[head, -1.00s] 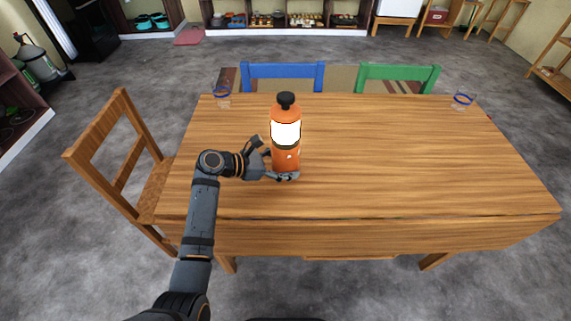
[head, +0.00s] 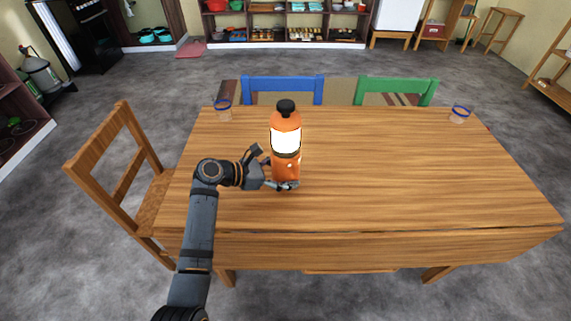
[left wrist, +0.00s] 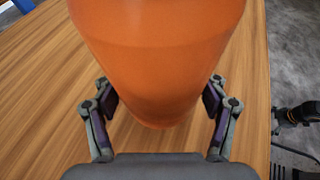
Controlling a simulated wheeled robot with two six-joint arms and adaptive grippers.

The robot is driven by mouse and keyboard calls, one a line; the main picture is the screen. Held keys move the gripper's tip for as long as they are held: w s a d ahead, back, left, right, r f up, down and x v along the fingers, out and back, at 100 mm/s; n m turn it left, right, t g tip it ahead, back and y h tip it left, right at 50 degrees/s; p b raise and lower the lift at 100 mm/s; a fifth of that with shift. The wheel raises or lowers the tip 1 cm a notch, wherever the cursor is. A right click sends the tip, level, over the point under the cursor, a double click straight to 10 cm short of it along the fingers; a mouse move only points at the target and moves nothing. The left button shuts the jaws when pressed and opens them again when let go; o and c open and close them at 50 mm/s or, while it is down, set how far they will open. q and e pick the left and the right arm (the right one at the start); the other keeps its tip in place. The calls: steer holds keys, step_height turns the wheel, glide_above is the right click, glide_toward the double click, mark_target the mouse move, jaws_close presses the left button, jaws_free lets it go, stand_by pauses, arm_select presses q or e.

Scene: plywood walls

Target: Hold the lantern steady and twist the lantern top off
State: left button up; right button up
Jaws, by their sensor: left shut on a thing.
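The lantern (head: 286,168) stands upright on the table, with an orange body, a glowing white band and a black cap as its top (head: 286,108). My left gripper (head: 271,170) comes in from the left and is shut on the lantern's lower orange body, below the glowing band. In the left wrist view the orange body (left wrist: 158,60) fills the upper middle, with one finger of my left gripper (left wrist: 158,105) on each side. The lantern's top is outside that view. My right gripper is not seen in the head view.
The wooden table (head: 400,170) is clear around the lantern. A wooden chair (head: 125,180) is at the left; a blue chair (head: 283,82) and a green chair (head: 398,86) are behind.

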arm_select(q)
steer(key=shift+f, duration=1.2)
steer(key=shift+f, duration=0.15)
steer(key=o, duration=1.1)
steer(key=shift+f, duration=0.1)
steer(key=shift+c, duration=0.2)
steer(key=c, duration=0.6)
